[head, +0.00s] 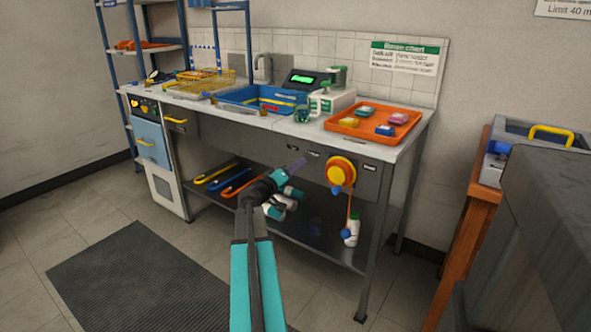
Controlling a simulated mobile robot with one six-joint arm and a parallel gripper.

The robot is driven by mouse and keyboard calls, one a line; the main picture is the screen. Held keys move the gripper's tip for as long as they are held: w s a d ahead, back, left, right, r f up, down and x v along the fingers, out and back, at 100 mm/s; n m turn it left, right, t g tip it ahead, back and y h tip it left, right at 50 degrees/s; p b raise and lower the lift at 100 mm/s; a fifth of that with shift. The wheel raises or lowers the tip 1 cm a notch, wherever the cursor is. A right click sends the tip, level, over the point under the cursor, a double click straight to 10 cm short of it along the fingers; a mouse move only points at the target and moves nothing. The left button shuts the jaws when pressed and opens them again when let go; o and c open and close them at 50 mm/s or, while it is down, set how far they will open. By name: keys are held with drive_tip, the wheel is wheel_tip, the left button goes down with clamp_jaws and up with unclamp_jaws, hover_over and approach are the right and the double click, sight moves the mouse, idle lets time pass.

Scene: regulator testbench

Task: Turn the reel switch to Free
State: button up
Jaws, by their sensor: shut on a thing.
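My gripper (303,161), with slim purple fingers, reaches to the dark front panel under the worktop. It is shut, its tips between and just below two small labels (314,154). The reel switch is hidden behind the fingertips, so its setting cannot be read. The fingers appear shut on it. The yellow and orange reel (341,170) is mounted on the panel just right of my gripper. An orange line hangs from it to a blue piece near a white bottle (352,229) on the lower shelf.
The worktop (291,127) holds an orange tray (339,130) of colored blocks, a blue tray (244,101), a scale (300,79) and a wire basket. Hooked tools (216,177) lie on the lower shelf (316,236). A bench leg (372,245) stands right of the reel.

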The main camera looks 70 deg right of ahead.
drive_tip(key=n+p, duration=0.3)
drive_tip(key=n, duration=0.6)
drive_tip(key=n+p, duration=0.3)
drive_tip(key=n, duration=0.5)
drive_tip(key=shift+w+d+r+n+p, duration=0.1)
drive_tip(key=shift+w+r+n+p, duration=0.1)
drive_tip(key=shift+n+p, duration=0.15)
idle(0.4)
drive_tip(key=o, duration=1)
drive_tip(key=shift+f, duration=0.1)
drive_tip(key=shift+o, duration=0.3)
drive_tip(key=shift+s, duration=0.1)
drive_tip(key=shift+f, duration=0.1)
